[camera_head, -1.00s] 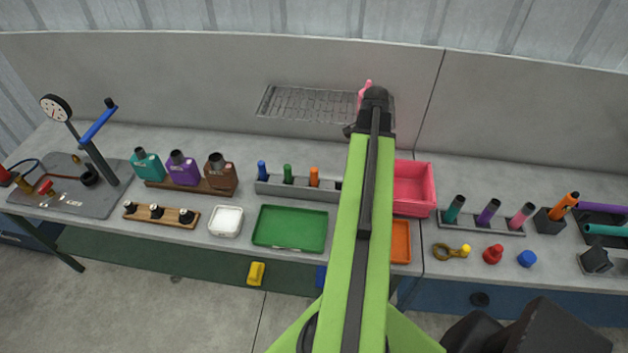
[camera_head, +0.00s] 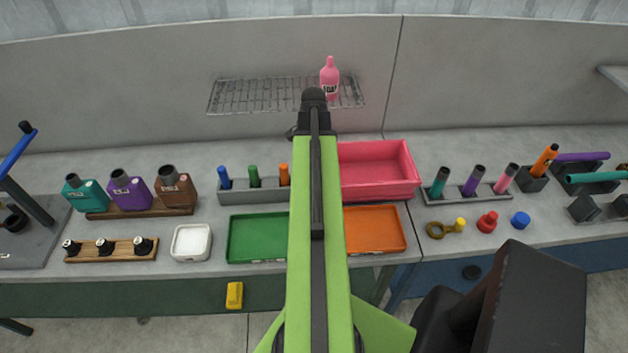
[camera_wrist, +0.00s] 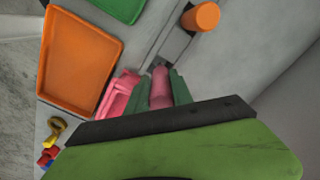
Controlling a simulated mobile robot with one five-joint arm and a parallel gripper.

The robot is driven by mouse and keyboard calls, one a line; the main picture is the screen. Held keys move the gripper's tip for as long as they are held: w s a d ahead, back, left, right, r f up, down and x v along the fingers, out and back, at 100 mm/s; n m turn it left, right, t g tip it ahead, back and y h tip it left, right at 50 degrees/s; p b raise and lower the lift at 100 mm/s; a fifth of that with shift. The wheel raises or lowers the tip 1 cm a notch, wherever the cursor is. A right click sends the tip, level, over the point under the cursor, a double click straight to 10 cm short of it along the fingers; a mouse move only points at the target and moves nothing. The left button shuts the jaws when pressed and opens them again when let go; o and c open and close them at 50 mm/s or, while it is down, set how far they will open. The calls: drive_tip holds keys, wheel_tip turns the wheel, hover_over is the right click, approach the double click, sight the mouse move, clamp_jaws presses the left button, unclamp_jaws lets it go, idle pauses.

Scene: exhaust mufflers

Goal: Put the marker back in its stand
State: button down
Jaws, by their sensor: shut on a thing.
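My gripper (camera_wrist: 161,92) shows in the wrist view with its two green fingers closed on a pink marker (camera_wrist: 160,77). The grey marker stand (camera_head: 242,196) is on the bench in the head view, holding a blue marker (camera_head: 223,176), a green marker (camera_head: 253,176) and an orange marker (camera_head: 284,174). Its right end is hidden behind my arm. In the wrist view the orange marker (camera_wrist: 201,17) shows from above, and a dark opening of the stand (camera_wrist: 175,44) lies just ahead of the held marker. The fingertips are hidden in the head view.
A pink bin (camera_head: 378,189), an orange tray (camera_head: 375,246) and a green tray (camera_head: 257,256) are nearby. A wire shelf (camera_head: 240,96) holding a pink soap bottle (camera_head: 330,76) is on the wall behind. Another stand with several coloured tubes (camera_head: 470,196) is at right.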

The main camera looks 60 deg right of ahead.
wheel_tip(320, 180, down, 4)
drive_tip(key=b, duration=0.4)
drive_tip(key=shift+s+r+p, duration=0.1)
drive_tip(key=shift+r+p, duration=0.15)
drive_tip(key=shift+p, duration=0.05)
drive_tip(key=shift+f, duration=0.15)
drive_tip(key=c, duration=1.1)
unclamp_jaws()
wheel_tip(320, 180, up, 12)
drive_tip(key=p, duration=1.2)
drive_tip(key=shift+r, duration=0.25)
drive_tip(key=shift+f, duration=0.1)
